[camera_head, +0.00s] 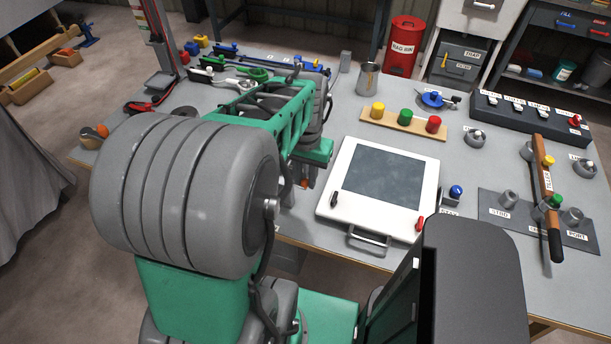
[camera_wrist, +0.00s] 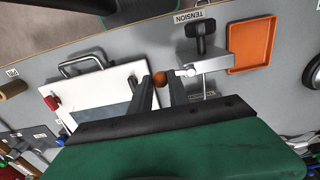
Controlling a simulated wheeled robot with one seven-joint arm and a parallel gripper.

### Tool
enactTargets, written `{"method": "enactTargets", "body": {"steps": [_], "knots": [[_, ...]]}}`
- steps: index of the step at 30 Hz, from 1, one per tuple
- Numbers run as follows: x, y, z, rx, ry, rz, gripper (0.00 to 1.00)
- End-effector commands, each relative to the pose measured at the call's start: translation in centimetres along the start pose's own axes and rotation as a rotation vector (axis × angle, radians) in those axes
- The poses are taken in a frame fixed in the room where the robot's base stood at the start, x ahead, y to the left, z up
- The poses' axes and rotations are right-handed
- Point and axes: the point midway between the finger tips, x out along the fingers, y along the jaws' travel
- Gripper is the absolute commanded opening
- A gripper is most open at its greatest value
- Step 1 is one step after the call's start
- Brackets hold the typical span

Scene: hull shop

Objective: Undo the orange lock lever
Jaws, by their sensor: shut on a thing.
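The orange lock lever (camera_wrist: 160,79) shows in the wrist view as a small round orange end between my fingertips. My gripper (camera_wrist: 160,84) is shut on it. A small orange spot of the lever (camera_head: 304,183) also shows in the head view, just left of the white hatch panel. A grey metal fitting (camera_wrist: 212,65) with a black knob (camera_wrist: 200,28) stands right beside the lever in the wrist view, near a TENSION label. My arm hides this fitting in the head view, and the fingers hide part of the lever.
The white hatch panel (camera_head: 331,212) with a metal handle (camera_head: 368,240) lies close by on the bench. An orange tray (camera_wrist: 262,70) lies beside the fitting in the wrist view. Coloured pegs on a wooden strip (camera_head: 388,126) and a metal cup (camera_head: 368,78) stand farther back.

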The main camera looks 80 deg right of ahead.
Motion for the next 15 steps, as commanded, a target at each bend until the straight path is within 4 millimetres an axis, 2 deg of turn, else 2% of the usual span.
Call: {"method": "enactTargets", "body": {"steps": [5,15], "knots": [[-0.02,0.00,-0.01,0.000,0.000,0.000,0.00],[-0.03,0.00,-0.02,-0.002,0.000,0.000,0.00]]}}
